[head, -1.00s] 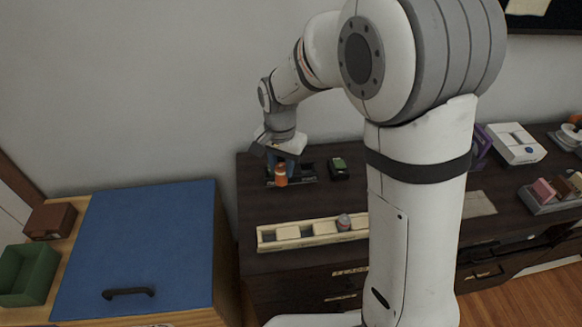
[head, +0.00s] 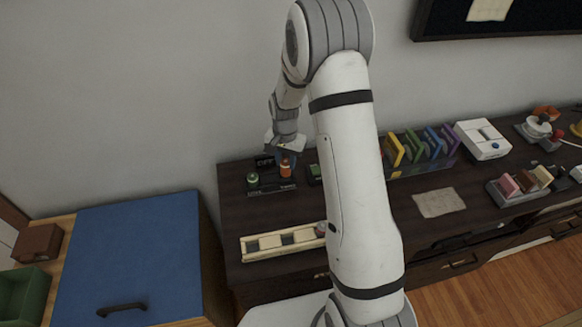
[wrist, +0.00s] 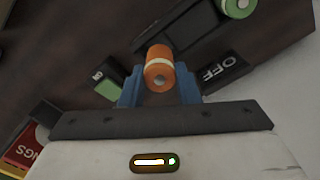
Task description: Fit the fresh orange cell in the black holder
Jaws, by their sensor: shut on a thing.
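The orange cell (head: 285,168) is upright between the blue fingers of my gripper (head: 285,157), at the right part of the black holder (head: 271,189). The wrist view shows the orange cell (wrist: 159,68) from its end, with a pale band, gripped by the blue fingers (wrist: 160,88). I cannot tell whether its lower end touches the holder. A green cell (head: 252,180) stands in the holder's left part; the green cell also shows in the wrist view (wrist: 238,8). A black "OFF" sign (head: 265,161) is at the holder's back.
A small black device with a green face (head: 314,173) stands just right of the holder. A cream slotted rack (head: 265,246) lies in front, its right end behind my arm. Coloured panels (head: 420,146) and a white box (head: 483,140) stand further right. A blue-topped cabinet (head: 130,255) is left.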

